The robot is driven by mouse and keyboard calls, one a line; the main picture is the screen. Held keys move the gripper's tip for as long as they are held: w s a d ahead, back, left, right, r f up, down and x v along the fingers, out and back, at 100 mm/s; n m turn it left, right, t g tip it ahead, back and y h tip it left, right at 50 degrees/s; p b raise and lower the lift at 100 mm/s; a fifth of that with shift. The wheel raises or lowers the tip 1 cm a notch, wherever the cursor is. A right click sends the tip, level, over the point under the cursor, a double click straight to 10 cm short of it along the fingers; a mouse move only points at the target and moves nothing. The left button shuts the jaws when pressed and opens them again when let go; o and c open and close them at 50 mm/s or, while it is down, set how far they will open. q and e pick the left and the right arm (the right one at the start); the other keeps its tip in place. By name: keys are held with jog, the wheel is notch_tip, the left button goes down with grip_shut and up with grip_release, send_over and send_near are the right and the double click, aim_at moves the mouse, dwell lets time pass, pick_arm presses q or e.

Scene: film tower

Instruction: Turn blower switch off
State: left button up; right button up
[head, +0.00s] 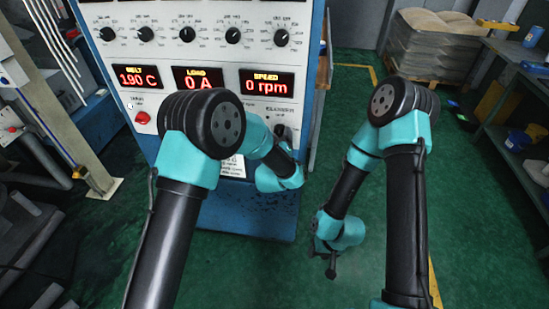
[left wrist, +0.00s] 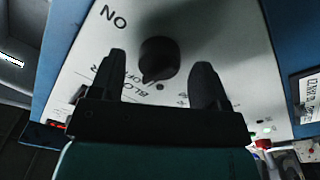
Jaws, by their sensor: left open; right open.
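The blower switch is a black rotary knob (left wrist: 158,58) on a pale panel in the left wrist view. An "ON" label is up and left of it; a partly hidden blower label and what looks like "OFF" are below left. The knob's narrow end points down, slightly left, in that view. My left gripper (left wrist: 160,85) is open, with one finger on each side of the knob; contact cannot be made out. In the head view the left gripper is mostly hidden by its wrist at the cabinet's lower right. My right gripper (head: 331,267) is open and empty above the floor.
The control cabinet (head: 250,215) has several dials, displays reading 190 C, 0 A and 0 rpm, and a red button (head: 142,118). A shelf (head: 510,130) and stacked sacks (head: 435,45) stand at the right. Green floor around my right gripper is clear.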

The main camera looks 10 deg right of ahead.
pick_arm(q)
jog(key=v, duration=1.6)
jog(key=shift+s, duration=0.3)
jog(key=shift+a, duration=0.15)
jog(key=a+f+g+y, duration=0.3)
jog(key=a+f+g, duration=0.5)
jog(key=a+f, duration=0.9)
jog(key=s+a+f+g, duration=0.3)
jog(key=s+a+g, duration=0.1)
jog(key=s+a, duration=0.3)
jog(key=s+a+f+m+g, duration=0.1)
jog(key=s+a+f+g, duration=0.3)
jog(key=s+a, duration=0.3)
jog(key=s+g, duration=0.1)
jog(key=s, duration=0.1)
jog(key=shift+s+a+f+h, duration=0.25)
jog(key=shift+s+a+h, duration=0.05)
jog(key=shift+s+a, duration=0.05)
